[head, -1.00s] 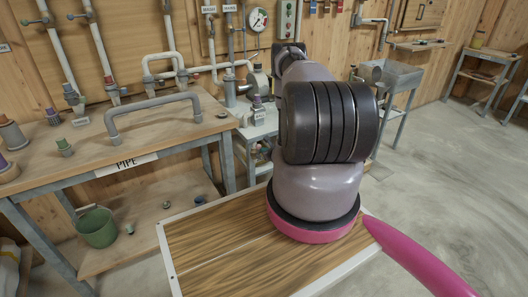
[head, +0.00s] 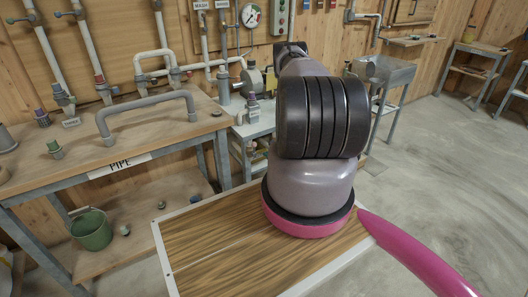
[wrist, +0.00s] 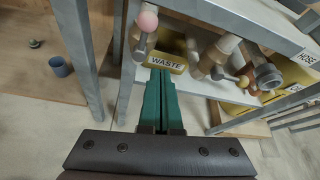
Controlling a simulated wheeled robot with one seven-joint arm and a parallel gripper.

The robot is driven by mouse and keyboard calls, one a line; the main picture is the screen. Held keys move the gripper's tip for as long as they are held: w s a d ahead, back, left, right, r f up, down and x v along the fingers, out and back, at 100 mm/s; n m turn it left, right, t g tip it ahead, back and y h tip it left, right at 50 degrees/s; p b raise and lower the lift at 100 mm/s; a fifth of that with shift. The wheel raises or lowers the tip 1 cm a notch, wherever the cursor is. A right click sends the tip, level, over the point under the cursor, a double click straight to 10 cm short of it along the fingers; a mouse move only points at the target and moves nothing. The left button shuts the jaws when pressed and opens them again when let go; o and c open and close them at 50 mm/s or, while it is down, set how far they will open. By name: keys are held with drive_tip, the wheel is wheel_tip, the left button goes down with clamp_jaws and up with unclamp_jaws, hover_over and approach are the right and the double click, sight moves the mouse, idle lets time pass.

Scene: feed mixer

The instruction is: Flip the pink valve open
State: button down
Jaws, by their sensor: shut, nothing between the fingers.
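The pink valve shows in the wrist view as a pale pink ball knob (wrist: 147,20) on a short metal lever, at the top centre. Its lever runs down beside the yellow WASTE label (wrist: 166,63). My gripper (wrist: 160,75) has green fingers, closed together and empty. Their tips point at the label, below and slightly right of the pink knob in the picture. I cannot tell whether they touch anything. In the head view my arm hides the gripper and the pink valve.
Grey table legs (wrist: 80,60) stand close on the left. In the head view, the pipe workbench (head: 170,115) is at left and a green bucket (head: 91,229) sits below. Open floor lies at right.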

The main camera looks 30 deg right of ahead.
drive_tip(key=shift+s+a+r, duration=0.2)
drive_tip(key=shift+s, duration=0.5)
drive_tip(key=shift+s+a+r, duration=0.2)
drive_tip(key=shift+s+a, duration=0.05)
drive_tip(key=shift+s, duration=0.4)
drive_tip(key=shift+s+a+r, duration=0.2)
drive_tip(key=shift+s, duration=0.5)
